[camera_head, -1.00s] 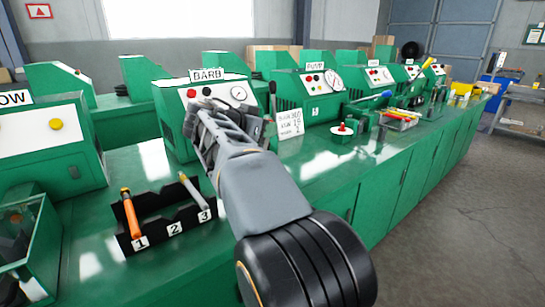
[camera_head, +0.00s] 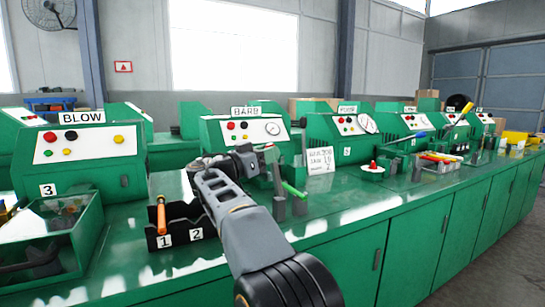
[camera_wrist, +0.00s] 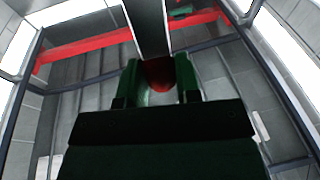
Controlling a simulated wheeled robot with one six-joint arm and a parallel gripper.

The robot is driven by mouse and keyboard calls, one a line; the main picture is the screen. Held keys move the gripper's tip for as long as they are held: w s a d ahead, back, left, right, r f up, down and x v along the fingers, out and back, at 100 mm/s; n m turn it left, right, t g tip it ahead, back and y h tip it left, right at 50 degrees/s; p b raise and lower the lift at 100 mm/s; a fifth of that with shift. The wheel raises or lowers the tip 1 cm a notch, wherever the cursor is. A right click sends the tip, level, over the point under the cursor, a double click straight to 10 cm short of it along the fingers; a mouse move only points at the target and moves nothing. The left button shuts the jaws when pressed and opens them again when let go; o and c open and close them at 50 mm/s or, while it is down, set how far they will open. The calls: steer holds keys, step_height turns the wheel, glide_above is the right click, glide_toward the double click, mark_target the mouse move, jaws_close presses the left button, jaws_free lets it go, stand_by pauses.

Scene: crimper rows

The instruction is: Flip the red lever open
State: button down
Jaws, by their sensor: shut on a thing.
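My gripper (camera_head: 245,160) is in front of the BARB machine, above the green bench. In the wrist view my gripper (camera_wrist: 158,85) has its two fingers shut around a dark red rounded piece (camera_wrist: 158,73), which looks like the end of the red lever. The rest of that lever is hidden. In the head view the gripper and arm cover this spot, so the lever's angle cannot be told. A green lever (camera_head: 293,188) and a dark upright lever (camera_head: 276,177) stand just right of my gripper.
A black rack (camera_head: 182,228) holds an orange-handled tool (camera_head: 161,215) left of my arm. The BLOW machine (camera_head: 75,160) stands at left. A sign card (camera_head: 321,160), a red knob on a round base (camera_head: 373,166) and a parts tray (camera_head: 438,160) are at right. The bench front is clear.

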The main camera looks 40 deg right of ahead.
mark_target(267, 145)
steer(key=shift+f, duration=0.1)
steer(key=c, duration=0.8)
jaws_free()
steer(key=shift+a, duration=0.1)
steer(key=shift+r, duration=0.45)
step_height(267, 145, up, 3)
steer(key=shift+f+p, duration=0.15)
steer(key=shift+p, duration=0.7)
steer(key=s+a+r+p, duration=0.2)
steer(key=s+a+r, duration=0.3)
steer(key=s+r, duration=0.4)
steer(key=s, duration=0.4)
steer(key=shift+a+r, duration=0.2)
steer(key=shift+r, duration=0.05)
steer(key=shift+p, duration=0.35)
